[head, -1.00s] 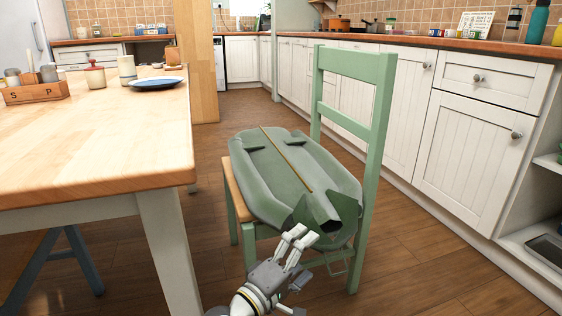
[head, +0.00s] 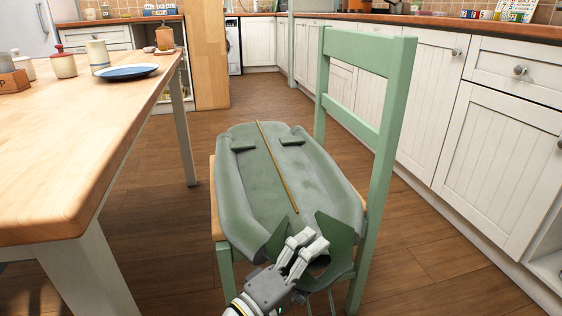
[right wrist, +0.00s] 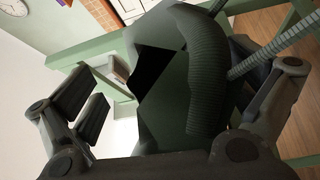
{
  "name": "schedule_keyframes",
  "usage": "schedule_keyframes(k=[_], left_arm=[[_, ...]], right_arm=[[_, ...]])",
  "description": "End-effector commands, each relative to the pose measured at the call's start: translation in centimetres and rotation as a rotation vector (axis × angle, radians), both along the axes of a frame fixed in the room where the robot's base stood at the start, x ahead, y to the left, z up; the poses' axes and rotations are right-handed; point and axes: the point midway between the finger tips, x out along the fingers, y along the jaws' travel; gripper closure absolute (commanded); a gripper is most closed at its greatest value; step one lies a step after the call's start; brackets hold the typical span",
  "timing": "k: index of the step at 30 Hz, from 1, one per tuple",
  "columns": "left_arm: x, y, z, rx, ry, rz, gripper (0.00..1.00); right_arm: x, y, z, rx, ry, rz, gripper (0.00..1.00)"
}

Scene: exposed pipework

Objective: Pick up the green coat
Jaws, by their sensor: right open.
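The green coat (head: 255,195) lies flat on the seat of a green chair (head: 390,120), with a thin yellowish line down its middle. Its near end has an open collar-like part with pointed flaps. My right gripper (head: 304,250) is open at this near end and overlaps it in the head view. In the right wrist view, a dark green part of the coat (right wrist: 205,85) with a ribbed edge shows between the open fingers of my right gripper (right wrist: 172,110). I cannot tell whether the fingers touch it. My left gripper is not in view.
A wooden table (head: 75,130) stands at the left, with a blue plate (head: 126,71) and jars on it. White cabinets (head: 505,150) line the right side. The chair's backrest rises right of the coat. The wooden floor (head: 250,105) beyond the chair is clear.

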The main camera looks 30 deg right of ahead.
Motion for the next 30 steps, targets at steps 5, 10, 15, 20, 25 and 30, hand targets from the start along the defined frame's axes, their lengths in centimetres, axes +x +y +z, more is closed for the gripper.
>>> schedule_keyframes(k=[5, 10, 15, 20, 25, 30], left_arm=[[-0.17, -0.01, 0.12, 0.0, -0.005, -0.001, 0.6], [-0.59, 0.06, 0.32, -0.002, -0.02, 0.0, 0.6], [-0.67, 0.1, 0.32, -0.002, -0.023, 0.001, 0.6], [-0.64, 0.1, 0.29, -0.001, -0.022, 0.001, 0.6], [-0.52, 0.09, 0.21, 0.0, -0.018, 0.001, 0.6], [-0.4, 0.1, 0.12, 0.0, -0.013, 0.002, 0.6]], right_arm=[[-0.5, 0.31, -0.01, 0.001, 0.001, -0.002, 0.0], [-0.51, 0.31, 0.01, 0.001, 0.001, -0.002, 0.0], [-0.49, 0.29, 0.01, 0.0, 0.001, -0.002, 0.18], [-0.49, 0.28, 0.01, 0.0, 0.001, -0.002, 0.39], [-0.47, 0.28, -0.03, 0.001, 0.003, -0.002, 0.6], [-0.46, 0.3, -0.08, 0.001, 0.007, -0.002, 0.81]])
